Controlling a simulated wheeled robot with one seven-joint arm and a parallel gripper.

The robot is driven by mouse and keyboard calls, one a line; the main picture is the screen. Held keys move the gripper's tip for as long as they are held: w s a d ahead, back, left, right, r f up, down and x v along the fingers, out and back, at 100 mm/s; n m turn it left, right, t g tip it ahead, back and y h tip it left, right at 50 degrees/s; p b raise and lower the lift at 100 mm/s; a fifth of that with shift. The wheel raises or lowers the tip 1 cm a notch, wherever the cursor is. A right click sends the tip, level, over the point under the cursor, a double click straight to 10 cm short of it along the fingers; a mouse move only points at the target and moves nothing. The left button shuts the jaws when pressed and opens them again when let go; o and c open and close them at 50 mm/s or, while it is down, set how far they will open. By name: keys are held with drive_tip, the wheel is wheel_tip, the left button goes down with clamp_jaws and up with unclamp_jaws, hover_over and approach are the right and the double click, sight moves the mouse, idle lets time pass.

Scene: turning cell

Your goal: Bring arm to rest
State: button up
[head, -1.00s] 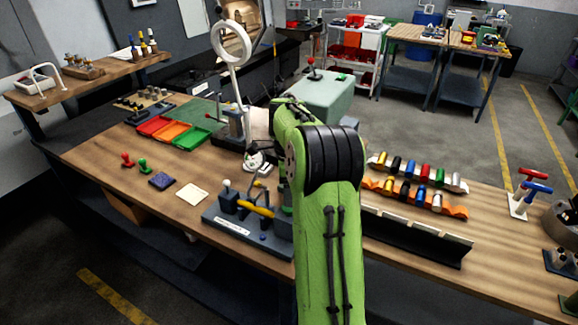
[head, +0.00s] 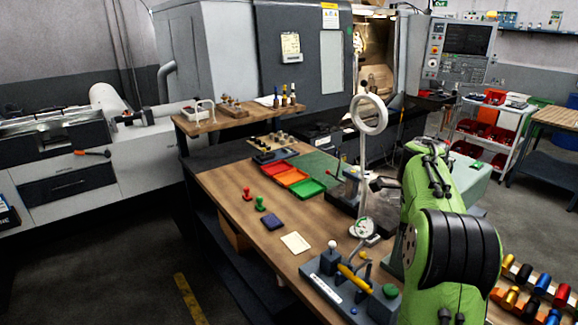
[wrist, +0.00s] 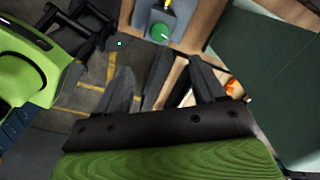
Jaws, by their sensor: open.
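My green arm stands at the right of the head view, bent over the wooden bench (head: 235,205). Its dark cuff and green links hide part of the bench and most of my gripper. In the wrist view my gripper (wrist: 160,75) has its two dark fingers spread wide, with nothing held between them. Beyond the fingers, the wrist view shows a green knob (wrist: 160,32) on the grey fixture, apart from the fingers. The same grey fixture (head: 318,280), with a yellow handle, sits at the bench's front edge in the head view, left of my arm.
Red, orange and green trays (head: 291,177) lie at the bench's back. A ring lamp (head: 369,114) and a dial gauge (head: 362,227) stand close to my arm. Coloured cylinders (head: 542,284) lie in a rack at the right. The lathe (head: 300,60) stands behind. Floor is free at the front left.

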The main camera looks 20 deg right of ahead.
drive_tip(key=s+a+r+n+t+h, duration=0.1)
drive_tip(key=s+a+r+n, duration=0.25)
drive_tip(key=a+n, duration=0.4)
drive_tip(key=s+a+r+n+t+h, duration=0.1)
drive_tip(key=s+a+r+n+t, duration=0.15)
drive_tip(key=s+a+n, duration=0.5)
drive_tip(key=s+a+f+n+t+y, duration=0.2)
drive_tip(key=s+a+f+n, duration=0.3)
drive_tip(key=s+a+n, duration=0.4)
drive_tip(key=shift+a+f+n, duration=0.3)
drive_tip(key=shift+a+n, duration=0.7)
drive_tip(key=shift+a, duration=0.1)
drive_tip(key=shift+s, duration=0.2)
